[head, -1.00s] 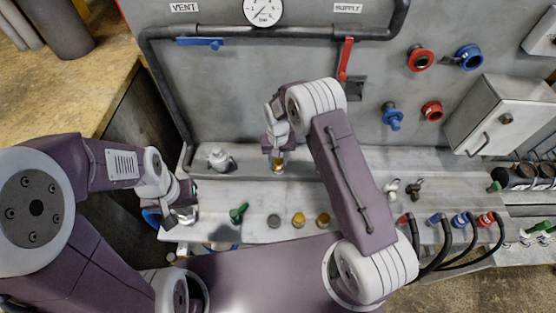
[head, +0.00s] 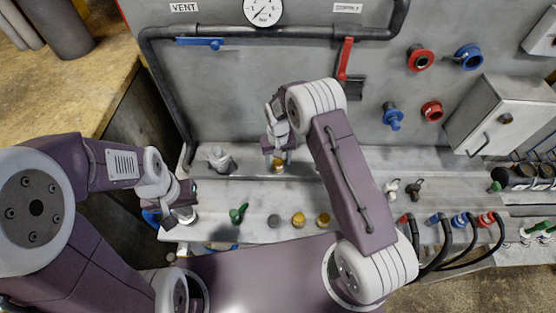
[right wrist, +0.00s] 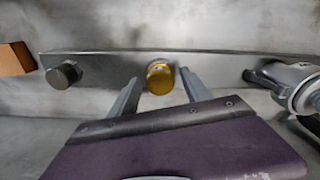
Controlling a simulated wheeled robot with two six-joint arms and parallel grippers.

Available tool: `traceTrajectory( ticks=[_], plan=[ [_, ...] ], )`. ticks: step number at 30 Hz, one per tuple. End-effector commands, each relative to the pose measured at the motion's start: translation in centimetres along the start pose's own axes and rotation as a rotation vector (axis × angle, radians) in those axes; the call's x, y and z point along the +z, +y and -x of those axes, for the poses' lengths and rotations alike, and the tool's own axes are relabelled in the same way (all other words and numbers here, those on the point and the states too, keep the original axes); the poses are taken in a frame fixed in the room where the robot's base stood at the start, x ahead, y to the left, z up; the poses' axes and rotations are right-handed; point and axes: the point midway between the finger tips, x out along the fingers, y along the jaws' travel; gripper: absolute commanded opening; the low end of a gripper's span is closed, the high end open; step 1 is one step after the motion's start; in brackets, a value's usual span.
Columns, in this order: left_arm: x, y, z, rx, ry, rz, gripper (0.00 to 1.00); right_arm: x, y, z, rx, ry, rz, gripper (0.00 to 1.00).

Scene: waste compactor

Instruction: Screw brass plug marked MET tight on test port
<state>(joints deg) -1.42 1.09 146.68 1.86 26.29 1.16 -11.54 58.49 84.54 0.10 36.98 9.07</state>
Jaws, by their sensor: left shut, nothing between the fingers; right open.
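A brass plug (head: 278,167) sits at the grey ledge below the panel, under my right gripper (head: 279,158). In the right wrist view the round brass face (right wrist: 160,78) shows at a steel strip. My right gripper (right wrist: 160,90) is open there, with one finger on each side of the plug; I cannot tell whether they touch it. The MET mark is not readable, and the test port behind the plug is hidden. My left gripper (head: 182,217) is shut and empty at the ledge's left end, away from the plug.
Two more brass plugs (head: 298,220) (head: 323,220), a grey cap (head: 273,221) and a green-handled fitting (head: 238,213) stand along the front ledge. A grey fitting (head: 220,160) stands left of my right gripper. A red supply lever (head: 346,58) hangs above right.

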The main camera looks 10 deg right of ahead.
Motion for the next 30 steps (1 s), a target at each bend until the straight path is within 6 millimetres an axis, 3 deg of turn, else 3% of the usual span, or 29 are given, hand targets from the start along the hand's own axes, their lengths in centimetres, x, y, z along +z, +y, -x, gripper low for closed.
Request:
traceTrajectory(
  ticks=[4,10,16,22,30],
  plan=[
    [0.01,0.0,-0.03,0.0,0.0,0.0,0.0,-0.03,0.0,0.01,0.0,0.0,0.235,0.56],
    [0.0,0.0,-0.03,0.0,0.0,0.0,0.0,-0.03,0.0,0.02,0.0,0.0,0.333,0.56],
    [0.01,0.0,-0.05,0.0,0.0,0.0,0.0,-0.02,0.0,0.02,0.0,0.0,0.675,0.56],
    [0.01,0.0,-0.05,0.0,0.0,0.0,0.0,-0.02,0.0,0.02,0.0,0.0,0.771,0.56],
    [0.01,0.0,-0.07,0.0,0.0,0.0,0.0,-0.01,0.0,0.02,0.0,-0.001,1.174,0.56]
  ],
)
